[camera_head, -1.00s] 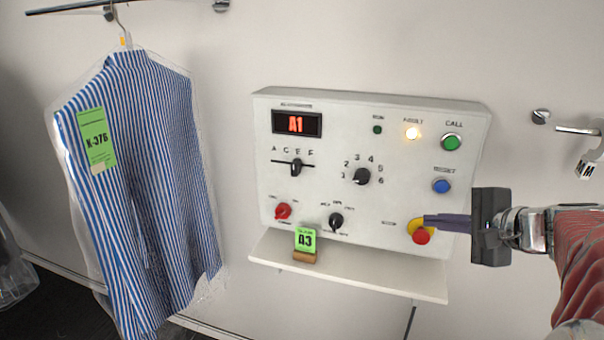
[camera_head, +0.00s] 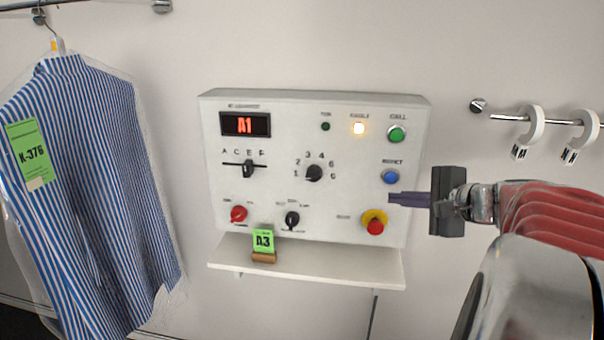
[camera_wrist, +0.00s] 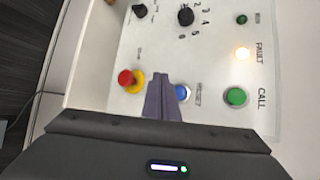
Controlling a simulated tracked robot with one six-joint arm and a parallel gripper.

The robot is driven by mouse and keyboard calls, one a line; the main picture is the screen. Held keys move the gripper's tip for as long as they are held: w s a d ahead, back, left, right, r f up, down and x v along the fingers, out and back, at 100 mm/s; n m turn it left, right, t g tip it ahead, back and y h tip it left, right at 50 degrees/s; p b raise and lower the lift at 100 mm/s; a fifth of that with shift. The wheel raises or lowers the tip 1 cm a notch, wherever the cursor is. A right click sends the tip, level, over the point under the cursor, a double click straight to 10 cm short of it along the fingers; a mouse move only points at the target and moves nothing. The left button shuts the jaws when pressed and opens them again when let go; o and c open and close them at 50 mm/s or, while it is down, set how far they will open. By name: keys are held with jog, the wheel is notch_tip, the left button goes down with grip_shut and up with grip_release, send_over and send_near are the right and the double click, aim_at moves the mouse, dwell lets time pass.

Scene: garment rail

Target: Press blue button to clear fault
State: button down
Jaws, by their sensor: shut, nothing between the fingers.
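The blue button (camera_head: 390,177), labelled RESET, sits on the right side of the white control panel (camera_head: 215,150), below the green CALL button. In the wrist view the blue button (camera_wrist: 182,92) shows just right of my fingertips, partly hidden by them. My gripper (camera_head: 391,198) is shut and empty. In the head view its purple fingertips are just below the blue button; I cannot tell whether they touch the panel. The wrist view shows my gripper (camera_wrist: 163,80) pointing at the panel. The amber FAULT lamp (camera_head: 359,128) is lit. The display (camera_head: 245,124) reads A1.
The red stop button (camera_head: 375,227) on its yellow collar is just below left of my fingertips. The green CALL button (camera_head: 397,134) is above. A shelf (camera_head: 330,265) holds a green A3 card (camera_head: 264,241). A bagged striped shirt (camera_head: 90,190) hangs left; hooks (camera_head: 533,125) are at right.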

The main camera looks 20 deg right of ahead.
jog(key=w+d, duration=0.2)
jog(key=w, duration=0.1)
jog(key=w+d, duration=0.1)
jog(key=w, duration=0.1)
jog(key=shift+d, duration=0.15)
dwell(2.0)
jog(key=shift+w+d+r, duration=0.1)
jog(key=shift+w+d, duration=0.4)
jog(key=shift+w, duration=0.1)
dwell(1.2)
jog(key=shift+s, duration=0.1)
jog(key=shift+s+a, duration=0.5)
jog(key=shift+s, duration=0.15)
jog(key=shift+s+a, duration=0.7)
jog(key=shift+s, duration=0.35)
jog(key=shift+s+a, duration=0.7)
jog(key=shift+s, duration=0.3)
